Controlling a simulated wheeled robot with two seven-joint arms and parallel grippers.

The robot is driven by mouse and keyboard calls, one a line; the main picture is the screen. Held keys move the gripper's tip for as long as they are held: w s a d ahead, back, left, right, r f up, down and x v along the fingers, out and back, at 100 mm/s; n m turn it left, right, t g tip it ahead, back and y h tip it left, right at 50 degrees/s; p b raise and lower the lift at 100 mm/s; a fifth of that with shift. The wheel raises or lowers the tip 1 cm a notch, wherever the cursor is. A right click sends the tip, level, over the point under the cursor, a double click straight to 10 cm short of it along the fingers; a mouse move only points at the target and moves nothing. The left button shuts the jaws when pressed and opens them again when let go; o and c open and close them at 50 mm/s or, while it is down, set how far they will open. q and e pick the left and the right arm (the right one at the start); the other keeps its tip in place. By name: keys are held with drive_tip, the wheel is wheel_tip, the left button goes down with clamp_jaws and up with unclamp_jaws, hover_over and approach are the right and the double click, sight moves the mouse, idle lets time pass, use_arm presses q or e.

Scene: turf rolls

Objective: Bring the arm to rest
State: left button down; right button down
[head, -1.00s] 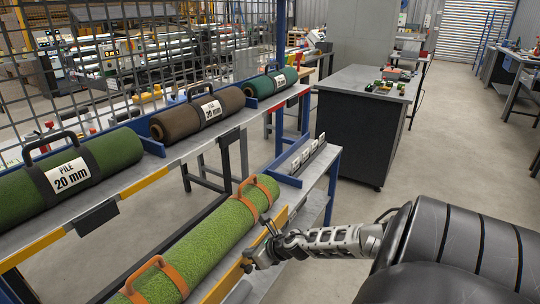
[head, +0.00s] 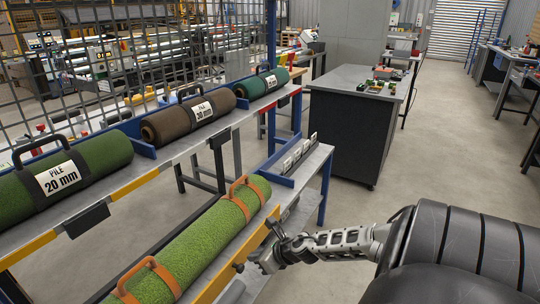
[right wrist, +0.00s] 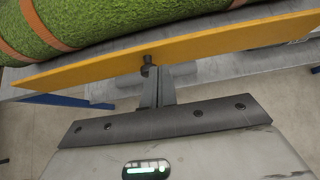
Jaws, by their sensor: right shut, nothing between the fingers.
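My right gripper (head: 254,262) is at the lower middle of the head view, beside the front edge of the lower shelf. Its fingers are together and empty; they also show in the right wrist view (right wrist: 155,90), pointing at the yellow edge strip (right wrist: 190,56). I cannot tell whether the fingertips touch the strip or the small dark knob on it. My right arm (head: 340,244) reaches in from the right. A light green turf roll (head: 200,245) with orange straps and handles lies on the lower shelf behind the gripper. My left gripper is not in view.
The upper shelf holds a green roll (head: 100,160) labelled 20 mm, a brown roll (head: 170,127) and a dark green roll (head: 250,87). A dark cabinet (head: 345,130) with a grey top stands beyond. The floor (head: 430,160) at right is clear.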

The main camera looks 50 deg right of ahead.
wheel_tip(320, 180, up, 9)
drive_tip(key=s+p, duration=0.1)
drive_tip(key=shift+s+f+p, duration=0.15)
drive_tip(key=shift+f+p, duration=0.05)
drive_tip(key=shift+p, duration=0.15)
drive_tip(key=s+a+m+t+h, duration=0.1)
drive_tip(key=s+a+m+h, duration=0.15)
drive_tip(key=a+m, duration=1.35)
drive_tip(key=s+a+r+m+g+y, duration=0.1)
drive_tip(key=s+a+r+m+g, duration=0.1)
drive_tip(key=s+a+m+g, duration=0.45)
drive_tip(key=s+a+r+m+g+y, duration=0.1)
drive_tip(key=s+a+r+m, duration=0.25)
drive_tip(key=s+m, duration=0.65)
drive_tip(key=w+a+f+m+t+y, duration=0.2)
drive_tip(key=w+a+f+t, duration=0.4)
drive_tip(key=f, duration=0.3)
drive_tip(key=shift+w+f, duration=0.3)
drive_tip(key=shift+w, duration=0.6)
drive_tip(key=shift+d+t+y, duration=0.15)
drive_tip(key=shift+t+y, duration=0.1)
